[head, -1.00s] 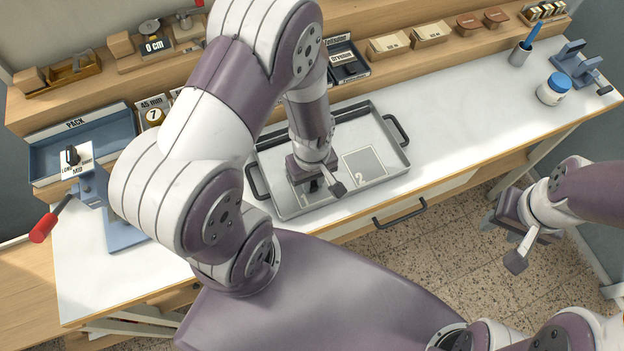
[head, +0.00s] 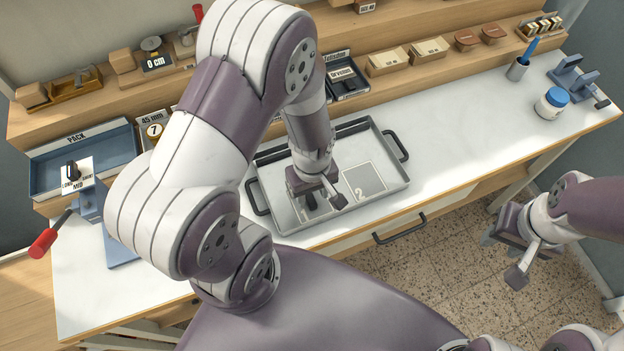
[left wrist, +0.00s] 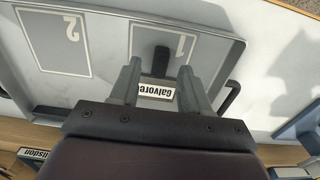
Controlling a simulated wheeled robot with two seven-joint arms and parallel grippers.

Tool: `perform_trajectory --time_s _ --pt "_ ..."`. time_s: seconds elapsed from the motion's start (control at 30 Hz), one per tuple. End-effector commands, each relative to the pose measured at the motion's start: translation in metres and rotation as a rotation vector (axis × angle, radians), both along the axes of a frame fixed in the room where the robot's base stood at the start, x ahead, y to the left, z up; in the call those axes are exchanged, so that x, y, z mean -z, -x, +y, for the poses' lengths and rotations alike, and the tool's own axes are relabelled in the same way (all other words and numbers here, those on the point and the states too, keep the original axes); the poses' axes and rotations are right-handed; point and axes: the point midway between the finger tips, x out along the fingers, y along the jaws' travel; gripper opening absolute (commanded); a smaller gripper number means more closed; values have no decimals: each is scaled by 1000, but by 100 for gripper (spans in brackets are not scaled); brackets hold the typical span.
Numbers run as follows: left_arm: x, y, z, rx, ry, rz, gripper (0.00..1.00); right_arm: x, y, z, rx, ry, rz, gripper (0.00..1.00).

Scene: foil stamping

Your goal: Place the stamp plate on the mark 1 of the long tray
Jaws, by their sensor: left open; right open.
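The long grey tray (head: 400,183) lies on the white worktop with outlined marks 1 and 2 on its floor. The stamp plate, with a white "Galvorex" label (left wrist: 155,90) and a dark upright handle (left wrist: 161,60), is at mark 1 (left wrist: 205,62) in the left wrist view. My left gripper (left wrist: 158,78) is open above it, with the label and handle showing between its fingers; I see no contact. In the head view my left gripper (head: 312,203) hides most of mark 1. Mark 2 (head: 363,183) is bare. My right gripper (head: 492,237) is open and empty off the worktop's front edge.
A blue PACK tray (head: 85,155) and a press with a red-handled lever (head: 43,243) stand at the left. A shelf with boxes (head: 388,60) runs along the back. A blue-lidded jar (head: 552,103) stands at the right.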

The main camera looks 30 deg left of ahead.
Motion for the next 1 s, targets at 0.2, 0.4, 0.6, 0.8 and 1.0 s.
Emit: perform_trajectory --time_s 0.2,0.4,0.6,0.8,1.0 --pt "-60 -1 0 0 0 -5 46 -5 0 0 0 0 0 43" --pt "-90 -1 0 8 0 -3 46 -6 0 0 0 0 0 43" --pt "-123 -4 2 453 -10 -59 46 -6 0 0 0 0 0 43" --pt "-137 -3 4 853 -42 -106 46 -6 0 0 0 0 0 43" --pt "-138 -4 4 886 -46 -111 46 -6 0 0 0 0 0 43"
